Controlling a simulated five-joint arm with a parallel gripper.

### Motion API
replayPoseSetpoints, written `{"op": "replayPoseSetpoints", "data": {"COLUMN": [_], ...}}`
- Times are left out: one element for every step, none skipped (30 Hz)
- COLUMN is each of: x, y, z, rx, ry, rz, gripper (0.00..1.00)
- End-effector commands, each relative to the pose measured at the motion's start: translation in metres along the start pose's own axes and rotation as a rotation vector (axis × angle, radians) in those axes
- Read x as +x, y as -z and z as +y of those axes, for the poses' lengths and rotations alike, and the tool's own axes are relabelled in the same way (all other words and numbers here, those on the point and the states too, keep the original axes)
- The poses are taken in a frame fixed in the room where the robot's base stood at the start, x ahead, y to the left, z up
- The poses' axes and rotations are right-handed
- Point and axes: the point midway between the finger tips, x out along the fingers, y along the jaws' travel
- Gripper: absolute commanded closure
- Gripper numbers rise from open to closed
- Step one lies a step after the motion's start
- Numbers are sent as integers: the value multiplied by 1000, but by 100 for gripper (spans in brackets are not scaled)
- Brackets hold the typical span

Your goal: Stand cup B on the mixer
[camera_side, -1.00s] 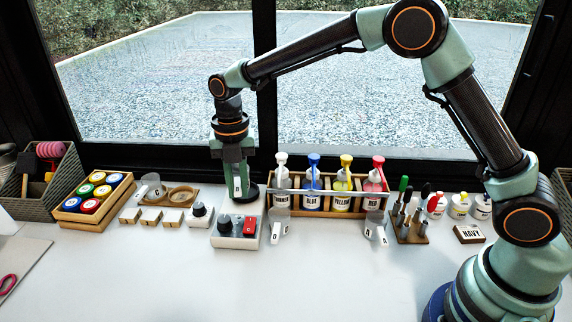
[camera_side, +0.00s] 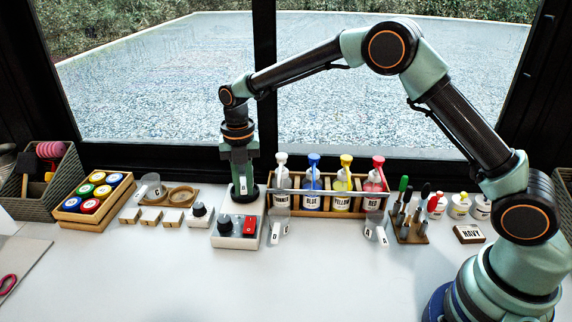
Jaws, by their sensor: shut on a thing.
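The mixer (camera_side: 223,241) is a white box with a black knob, a red switch and a round black plate at its back. My gripper (camera_side: 242,181) points down over that plate. It is shut on cup B (camera_side: 243,186), of which only a white label tab shows clearly between the green jaws. The cup's clear body is mostly hidden, and I cannot tell whether its base touches the plate.
Cup D (camera_side: 275,236) stands just right of the mixer. Behind it is a wooden rack (camera_side: 330,212) of paint bottles. Cup A (camera_side: 382,236) stands further right, and cup C (camera_side: 156,189) stands far left. The front table is clear.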

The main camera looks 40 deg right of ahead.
Motion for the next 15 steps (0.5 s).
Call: {"op": "replayPoseSetpoints", "data": {"x": [2, 4, 4, 5, 6, 6, 6, 6, 6, 6, 6, 6, 6, 6, 6], "y": [0, 0, 0, 0, 0, 0, 0, 0, 0, 0, 0, 0, 0, 0, 0], "z": [0, 0, 0, 0, 0, 0, 0, 0, 0, 0, 0, 0, 0, 0, 0], "rx": [0, 0, 0, 0, 0, 0, 0, 0, 0, 0, 0, 0, 0, 0, 0], "ry": [1, 1, 0, 0, 0, 0, -1, -1, -1, -1, -1, -1, -1, -1, -1], "rz": [1, 1, 0, 0, 0, 0, 0, -1, -1, -1, -1, -1, -1, -1, -1], "gripper": [100, 100, 100, 100, 100, 100, 100, 100, 100, 100, 100, 100, 100, 100, 100]}}
